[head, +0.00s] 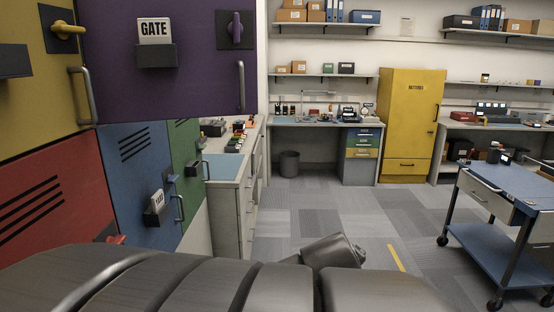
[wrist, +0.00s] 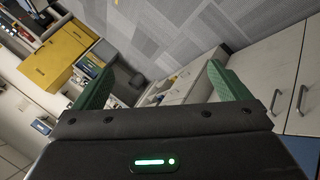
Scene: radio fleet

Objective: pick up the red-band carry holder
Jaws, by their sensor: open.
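I cannot make out a red-band carry holder for certain in either view. Several small items with red, orange, yellow and green parts (head: 238,137) stand on the left counter in the head view, too small to tell apart. My gripper (wrist: 162,84) shows in the wrist view with its two green fingers spread wide and nothing between them. It is tilted over the room, with grey floor and pale cabinets beyond. In the head view my dark arm fills the bottom, and the gripper's fingers cannot be seen there.
Coloured lockers with a GATE sign (head: 154,31) stand close at the left. A yellow cabinet (head: 409,115) and a workbench (head: 317,122) are at the back. A blue-topped cart (head: 510,180) stands at the right. The carpet (head: 340,205) between is clear.

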